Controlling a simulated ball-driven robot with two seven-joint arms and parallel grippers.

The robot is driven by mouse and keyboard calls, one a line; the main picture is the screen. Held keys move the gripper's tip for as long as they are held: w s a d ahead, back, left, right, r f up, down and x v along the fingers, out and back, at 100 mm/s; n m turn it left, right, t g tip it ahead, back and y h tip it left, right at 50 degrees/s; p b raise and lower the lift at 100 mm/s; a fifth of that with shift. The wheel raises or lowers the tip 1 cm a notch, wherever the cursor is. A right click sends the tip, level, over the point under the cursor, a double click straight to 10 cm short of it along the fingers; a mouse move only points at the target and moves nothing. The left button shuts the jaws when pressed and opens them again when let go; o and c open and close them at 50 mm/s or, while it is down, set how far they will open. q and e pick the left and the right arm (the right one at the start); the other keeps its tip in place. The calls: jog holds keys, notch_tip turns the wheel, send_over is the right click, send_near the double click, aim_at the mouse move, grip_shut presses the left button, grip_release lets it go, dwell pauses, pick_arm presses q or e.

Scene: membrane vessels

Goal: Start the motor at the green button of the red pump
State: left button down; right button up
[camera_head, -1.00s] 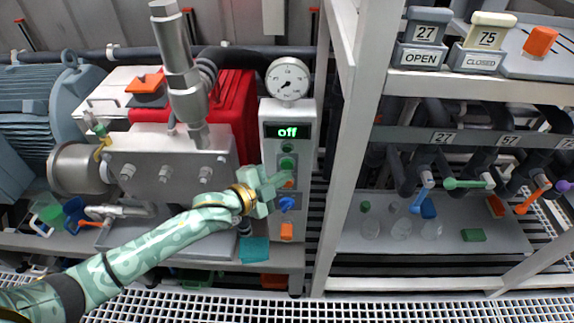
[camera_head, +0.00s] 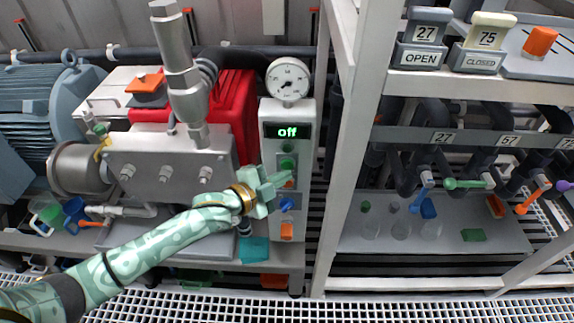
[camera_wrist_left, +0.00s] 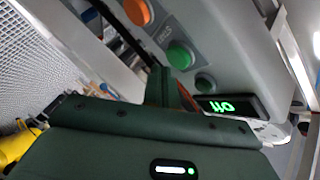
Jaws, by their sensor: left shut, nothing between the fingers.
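The red pump's red housing (camera_head: 237,100) stands behind its grey metal block. To its right is a grey control panel (camera_head: 304,190) with a lit display (camera_head: 288,132) reading "off". Below the display are a dark green lamp (camera_head: 288,147), the green button (camera_head: 288,163) and an orange button (camera_head: 290,183). My left gripper (camera_head: 277,181) is shut and empty, just in front of the panel and slightly below the green button. In the left wrist view the green button (camera_wrist_left: 180,55) is beyond the gripper tip (camera_wrist_left: 163,87); I see no clear contact. My right gripper is not in view.
A gauge (camera_head: 288,78) tops the panel. A blue knob (camera_head: 287,204) and an orange switch (camera_head: 286,230) sit below the gripper. A white post (camera_head: 345,150) stands close on the right. A valve rack with coloured handles is further right.

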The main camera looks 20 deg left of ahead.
pick_arm(q)
jog(key=shift+w, duration=0.1)
jog(key=shift+w+a, duration=0.15)
jog(key=shift+w, duration=0.15)
jog(key=shift+w+a, duration=0.1)
jog(key=shift+w, duration=0.3)
dwell(0.6)
jog(key=shift+s+r, duration=0.1)
jog(key=shift+s+d+p, duration=0.2)
jog(key=shift+s+p, duration=0.5)
